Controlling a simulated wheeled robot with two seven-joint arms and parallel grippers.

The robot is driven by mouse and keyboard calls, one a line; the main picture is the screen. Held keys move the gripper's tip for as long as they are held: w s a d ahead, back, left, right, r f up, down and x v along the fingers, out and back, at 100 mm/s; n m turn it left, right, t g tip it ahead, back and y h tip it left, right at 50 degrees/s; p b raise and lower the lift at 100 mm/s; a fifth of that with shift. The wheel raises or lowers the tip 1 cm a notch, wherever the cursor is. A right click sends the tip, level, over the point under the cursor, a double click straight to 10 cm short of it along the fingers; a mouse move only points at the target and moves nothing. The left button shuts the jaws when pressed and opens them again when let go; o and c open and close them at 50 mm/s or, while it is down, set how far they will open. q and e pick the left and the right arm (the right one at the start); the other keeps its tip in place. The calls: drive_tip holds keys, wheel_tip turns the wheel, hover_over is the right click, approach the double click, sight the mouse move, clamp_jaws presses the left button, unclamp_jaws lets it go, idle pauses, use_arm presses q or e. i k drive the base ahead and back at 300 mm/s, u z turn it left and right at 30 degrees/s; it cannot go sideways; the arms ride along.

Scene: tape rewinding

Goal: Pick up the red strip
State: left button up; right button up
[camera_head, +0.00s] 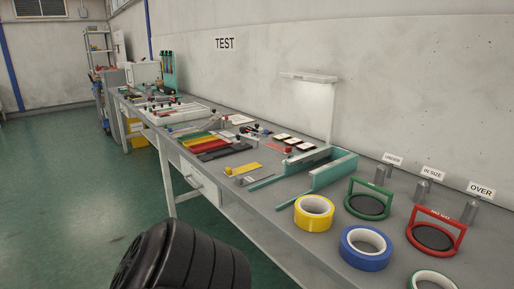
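The red strip (209,145) lies flat on the grey workbench (262,208), in a row of coloured strips. It lies between a yellow strip and a dark strip (225,153). Neither of my grippers shows in the head view, so their state and what they hold are hidden. A black ribbed rounded part, which looks like part of my own arm, fills the bottom left of the view, well in front of the strips and apart from them.
A yellow piece (244,169) and a teal channel fixture (334,172) lie right of the strips. A yellow tape roll (314,212), a blue tape roll (365,247) and green and red ring gauges (436,234) stand nearer. Small tools crowd the bench behind. The green floor at left is clear.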

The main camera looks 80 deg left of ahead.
sight(288, 150)
drive_tip(key=u, duration=2.4)
